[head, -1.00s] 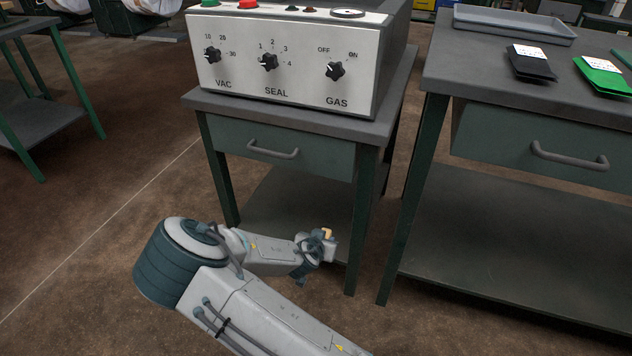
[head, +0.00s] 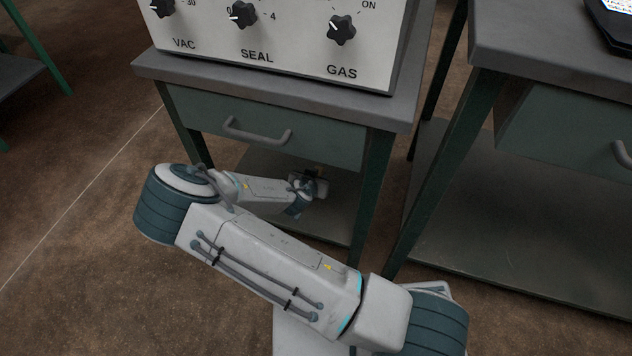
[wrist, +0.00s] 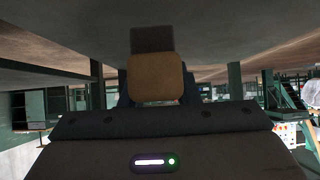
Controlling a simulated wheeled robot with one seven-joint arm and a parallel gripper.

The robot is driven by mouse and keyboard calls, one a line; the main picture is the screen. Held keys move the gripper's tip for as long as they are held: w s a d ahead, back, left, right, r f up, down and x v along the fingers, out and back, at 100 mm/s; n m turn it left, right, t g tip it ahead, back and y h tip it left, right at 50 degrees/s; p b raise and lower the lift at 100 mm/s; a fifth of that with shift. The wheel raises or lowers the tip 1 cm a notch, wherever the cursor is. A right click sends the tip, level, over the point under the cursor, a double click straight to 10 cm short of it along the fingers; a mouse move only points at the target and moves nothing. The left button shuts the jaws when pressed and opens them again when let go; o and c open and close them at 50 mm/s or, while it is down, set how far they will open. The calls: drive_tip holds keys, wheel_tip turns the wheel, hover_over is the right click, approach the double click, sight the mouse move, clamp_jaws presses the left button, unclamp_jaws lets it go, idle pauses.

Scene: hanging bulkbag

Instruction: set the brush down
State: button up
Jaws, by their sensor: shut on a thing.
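My gripper (head: 308,187) is at the far end of my bent arm, in front of or just inside the open space under the drawer of the small table (head: 270,80). In the wrist view, a tan block (wrist: 155,78), which looks like part of the brush, sits between the fingers. My gripper is shut on it. A dark part (wrist: 152,39) shows beyond the tan block against a broad grey surface. Whether it touches that surface I cannot tell. In the head view the brush is too small and hidden to make out clearly.
The sealing machine (head: 285,40) stands on the small table. Its drawer handle (head: 257,131) is above my gripper, and its lower shelf (head: 265,165) is partly hidden by my arm. A second workbench (head: 560,50) stands at the right, with a narrow gap between.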

wheel_tip(320, 180, down, 6)
drive_tip(key=shift+r+b, duration=0.1)
drive_tip(key=shift+b, duration=1)
drive_tip(key=o, duration=1.1)
drive_tip(key=p+v, duration=0.5)
drive_tip(key=v, duration=0.7)
